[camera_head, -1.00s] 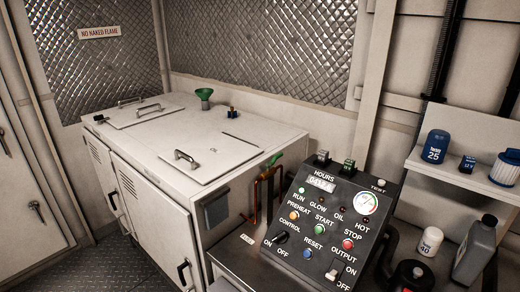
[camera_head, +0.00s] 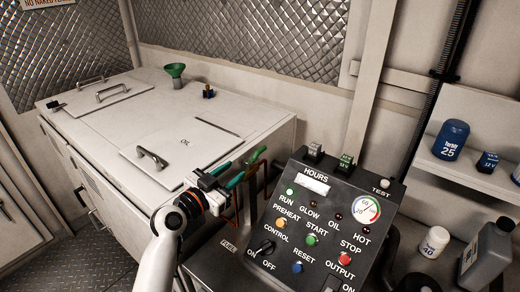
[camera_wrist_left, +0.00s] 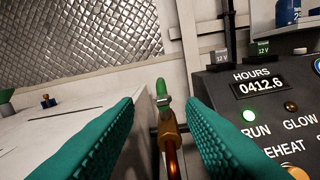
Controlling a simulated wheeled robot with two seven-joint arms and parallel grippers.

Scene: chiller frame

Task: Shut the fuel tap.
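The fuel tap's green lever (camera_head: 256,156) stands on copper pipework between the white cabinet and the black control panel. In the left wrist view the lever (camera_wrist_left: 161,89) points up, above a brass-coloured body and copper pipe (camera_wrist_left: 169,140). My left gripper (camera_head: 233,177) is just left of the tap in the head view, its teal fingers pointing toward it. In the left wrist view the fingers are well apart and empty, with the tap beyond and between them. The gripper partly hides the pipework in the head view. My right gripper is not in view.
The control panel (camera_head: 325,215) stands close on the right, with its RUN lamp (camera_head: 290,191) lit green. The white cabinet (camera_head: 225,122) has a handled lid, a green funnel (camera_head: 175,73) and a small blue cap (camera_head: 208,91). A shelf (camera_head: 470,175) holds canisters at the right.

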